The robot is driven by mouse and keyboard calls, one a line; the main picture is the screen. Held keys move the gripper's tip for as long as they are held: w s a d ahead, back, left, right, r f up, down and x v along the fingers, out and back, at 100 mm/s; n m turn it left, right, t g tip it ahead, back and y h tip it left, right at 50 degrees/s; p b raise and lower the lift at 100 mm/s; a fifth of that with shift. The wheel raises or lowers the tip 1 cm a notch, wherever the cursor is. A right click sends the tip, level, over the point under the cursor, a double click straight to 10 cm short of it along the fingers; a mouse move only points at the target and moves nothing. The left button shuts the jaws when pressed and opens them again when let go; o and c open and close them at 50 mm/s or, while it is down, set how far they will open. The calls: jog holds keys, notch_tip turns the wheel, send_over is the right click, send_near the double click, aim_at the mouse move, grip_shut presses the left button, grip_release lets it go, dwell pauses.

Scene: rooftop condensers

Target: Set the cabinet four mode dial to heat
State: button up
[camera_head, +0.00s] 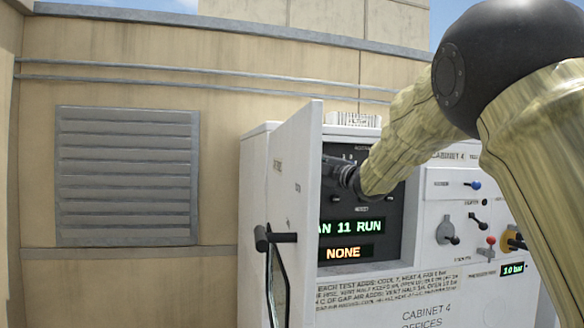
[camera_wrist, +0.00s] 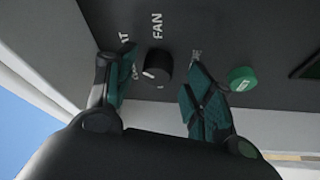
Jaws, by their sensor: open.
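Cabinet 4 (camera_head: 427,312) is a white cabinet with its door (camera_head: 296,190) swung open. Behind the door is a dark control panel (camera_head: 395,225). My gripper (camera_head: 340,172) is at the upper part of this panel. In the wrist view, a black dial (camera_wrist: 157,64) with a white mark at its lower left shows between the open fingers of my gripper (camera_wrist: 160,72). I cannot tell whether the fingers touch it. "FAN" reads above the dial; a label ending in "AT" is at the upper left, and another label is partly hidden by the left finger.
A green button (camera_wrist: 242,78) is right of the fingers. Displays read "AN 11 RUN" (camera_head: 352,226) and "NONE" (camera_head: 343,253). The open door stands close left of my gripper, with a black handle (camera_head: 275,238). Levers and a blue knob (camera_head: 475,185) are on the right panel.

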jog(key=r+v, duration=0.1)
jog(key=v, duration=1.1)
jog(key=shift+s+f, duration=0.2)
jog(key=shift+s, duration=0.2)
